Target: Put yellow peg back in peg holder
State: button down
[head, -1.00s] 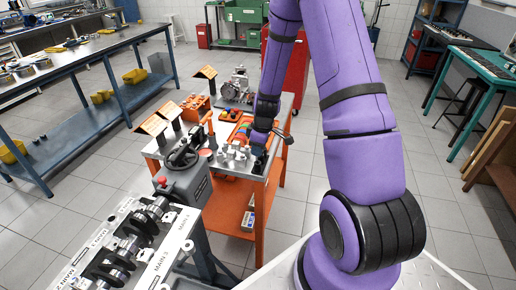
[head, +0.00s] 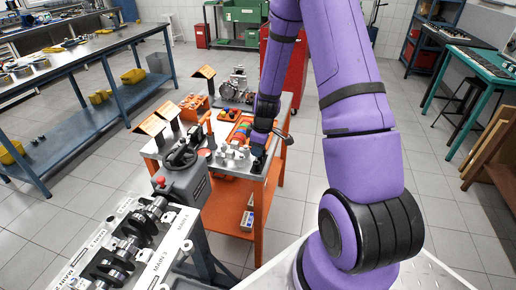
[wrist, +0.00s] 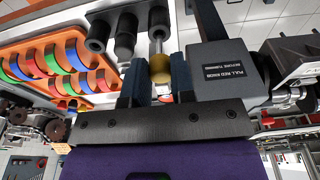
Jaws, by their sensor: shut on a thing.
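The yellow peg (wrist: 159,69) shows in the wrist view as a round yellow end with a pale metal shank beyond it. My gripper (wrist: 157,80) is shut on it, one dark finger on each side. Just past the shank is a row of black cylinders (wrist: 125,37) on a dark base, which looks like the peg holder. The shank lines up with the right-hand cylinder; I cannot tell whether it is inside. In the head view my gripper (head: 259,163) is low over the right side of the orange cart (head: 233,190), and the peg cannot be made out.
An orange tray of coloured rings (wrist: 60,65) lies to the left. In the head view a crankshaft on a stand (head: 130,240) is at front left.

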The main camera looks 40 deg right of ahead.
aim_at(258, 163)
jog(key=shift+f, duration=2)
dwell(1.1)
jog(key=c, duration=1.2)
grip_release()
jog(key=shift+r, duration=1.5)
jog(key=shift+o, duration=0.5)
jog(key=o, duration=0.5)
jog(key=shift+c, duration=0.2)
notch_tip(258, 163, up, 11)
jog(key=s+d, duration=0.1)
jog(key=shift+s+f, duration=0.15)
jog(key=shift+f, duration=0.05)
